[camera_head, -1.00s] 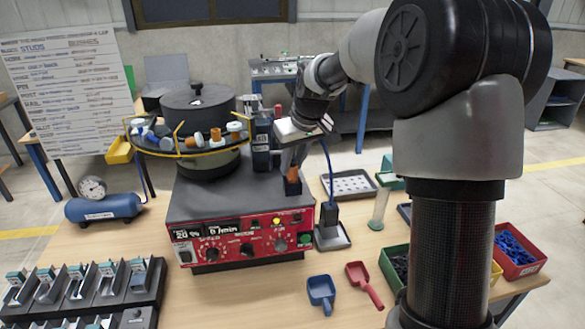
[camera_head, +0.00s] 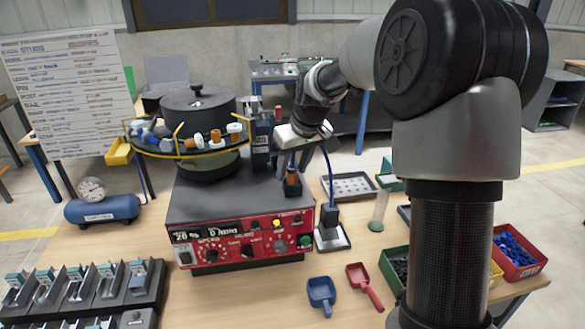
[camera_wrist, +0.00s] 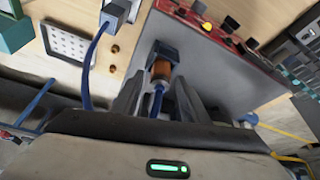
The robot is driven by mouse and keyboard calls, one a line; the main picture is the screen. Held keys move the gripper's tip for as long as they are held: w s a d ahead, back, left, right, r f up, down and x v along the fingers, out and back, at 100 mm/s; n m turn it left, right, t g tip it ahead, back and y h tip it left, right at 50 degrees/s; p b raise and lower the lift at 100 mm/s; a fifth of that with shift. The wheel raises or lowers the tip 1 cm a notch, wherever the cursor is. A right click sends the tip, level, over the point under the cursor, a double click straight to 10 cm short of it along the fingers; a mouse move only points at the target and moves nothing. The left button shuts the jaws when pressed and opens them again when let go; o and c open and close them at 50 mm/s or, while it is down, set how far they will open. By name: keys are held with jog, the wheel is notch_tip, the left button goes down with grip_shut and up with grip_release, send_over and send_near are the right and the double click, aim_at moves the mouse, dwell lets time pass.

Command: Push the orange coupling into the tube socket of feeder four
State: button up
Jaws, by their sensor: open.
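The orange coupling (camera_wrist: 161,70) stands at the dark socket block (camera_wrist: 166,50) on the feeder's grey top. A blue tube (camera_wrist: 157,100) runs from the coupling back between my fingers. My gripper (camera_wrist: 158,92) is open, with one finger on each side of the tube and a gap to both. In the head view the coupling (camera_head: 292,180) is a small orange patch at the socket block (camera_head: 293,190), below my gripper (camera_head: 298,157). I cannot tell how deep the coupling sits.
The feeder's red control panel (camera_head: 240,240) faces front, with the bowl (camera_head: 198,110) behind left. A blue cable plug (camera_head: 329,214) stands close right of the feeder.

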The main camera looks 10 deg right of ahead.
jog(key=v, duration=1.1)
jog(key=shift+s+r+p, duration=0.2)
jog(key=shift+r+p, duration=0.15)
jog(key=shift+p, duration=0.05)
